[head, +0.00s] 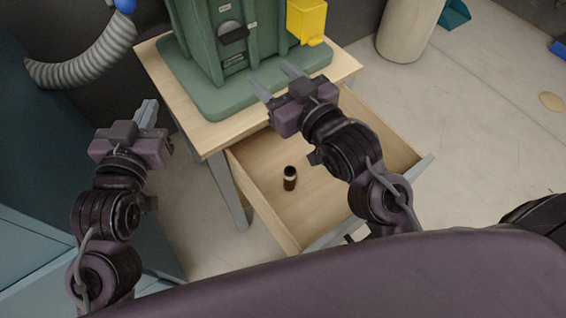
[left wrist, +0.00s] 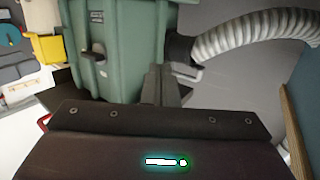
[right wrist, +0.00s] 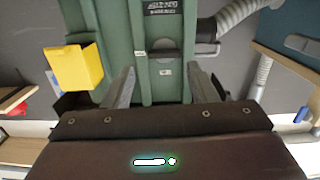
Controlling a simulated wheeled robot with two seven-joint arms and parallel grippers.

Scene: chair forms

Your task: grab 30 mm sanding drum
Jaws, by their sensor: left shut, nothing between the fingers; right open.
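A small dark cylinder with a lighter band, which looks like the sanding drum (head: 289,178), stands upright in the open wooden drawer (head: 262,190) in the head view. I cannot read its size. My right gripper (head: 275,80) is open and empty, above the back of the drawer and in front of the green machine; its spread fingers also show in the right wrist view (right wrist: 158,90). My left gripper (head: 149,112) is shut and empty, left of the wooden table; its closed fingers show in the left wrist view (left wrist: 160,86). Neither gripper touches the drum.
The green machine (head: 205,60) with a yellow box (head: 307,20) stands on the wooden table (head: 150,65). A grey ribbed hose (head: 85,65) hangs at the upper left. A blue cabinet (head: 30,235) is at the left. The drawer is otherwise empty; floor at right is mostly clear.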

